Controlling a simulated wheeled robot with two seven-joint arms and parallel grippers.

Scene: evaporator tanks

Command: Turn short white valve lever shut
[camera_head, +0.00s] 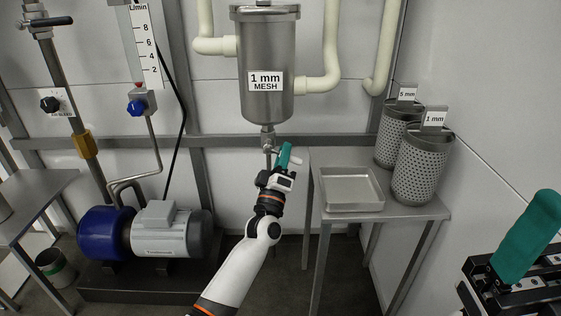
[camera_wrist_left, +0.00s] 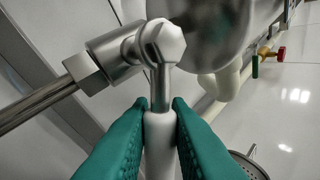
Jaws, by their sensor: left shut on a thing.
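The short white valve lever (camera_wrist_left: 160,145) runs up to a metal stem and a hex-headed pivot on the valve (camera_wrist_left: 118,55) in the left wrist view. My left gripper (camera_head: 284,157) is shut on the lever, with a green finger on each side of its white sleeve. In the head view the valve (camera_head: 268,143) sits just below the steel strainer labelled 1 mm mesh (camera_head: 266,55), and my gripper hides most of the lever. My right gripper (camera_head: 525,240) is at the lower right edge, with only one green finger clearly showing.
A steel table (camera_head: 335,225) right of the valve holds a shallow tray (camera_head: 349,190) and two mesh baskets (camera_head: 423,170). A pump with a blue housing (camera_head: 105,232) stands on the floor at left. A grey rail runs behind the valve.

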